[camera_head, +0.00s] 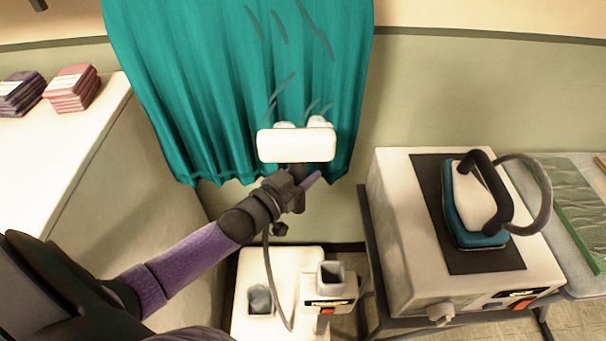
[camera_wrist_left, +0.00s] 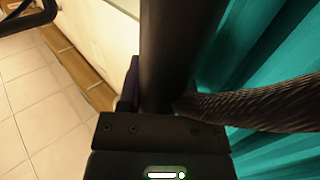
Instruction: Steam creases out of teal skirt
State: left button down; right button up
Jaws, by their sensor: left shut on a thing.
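The teal skirt (camera_head: 190,90) hangs in front of the wall, and it also fills the right of the left wrist view (camera_wrist_left: 285,65). Dark crease marks show on its upper part and more just above the steamer head. The white steamer head (camera_head: 296,145) is in front of the skirt's lower right part; I cannot tell if it touches. Two pale bumps show at its upper edge. My left gripper (camera_head: 292,187) is shut on the steamer's dark handle, below the head. The handle (camera_wrist_left: 168,55) and braided hose (camera_wrist_left: 265,108) cross the wrist view. My right gripper is out of view.
The hose runs down to a white steamer base (camera_head: 282,257) on the floor. At right, a teal iron (camera_head: 470,205) rests on a dark pad on a white station (camera_head: 400,240). Folded cloth stacks (camera_head: 72,88) lie on a pale counter (camera_head: 50,160) at left.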

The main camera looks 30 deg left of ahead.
pick_arm(q)
notch_tip(320, 180, up, 4)
jog(key=p, duration=0.2)
jog(key=shift+f+p, duration=0.1)
jog(key=shift+p, duration=0.2)
notch_tip(320, 180, up, 5)
jog(key=p, duration=0.4)
notch_tip(320, 180, up, 7)
jog(key=p, duration=0.7)
notch_tip(320, 180, up, 3)
jog(key=p, duration=0.2)
jog(key=shift+f+p, duration=0.2)
jog(key=shift+p, duration=0.1)
jog(key=shift+s+d+r+p, duration=0.1)
jog(key=shift+r+p, duration=0.05)
jog(key=shift+p, duration=0.15)
jog(key=shift+s+d+p, duration=0.35)
jog(key=shift+s+p, duration=0.05)
jog(key=shift+s, duration=0.15)
jog(key=shift+s+d+p, duration=0.3)
jog(key=shift+s+p, duration=0.1)
jog(key=shift+s, duration=0.15)
jog(key=shift+s+d+f+p, duration=0.2)
jog(key=shift+s+d+p, duration=0.35)
jog(key=shift+s, duration=0.35)
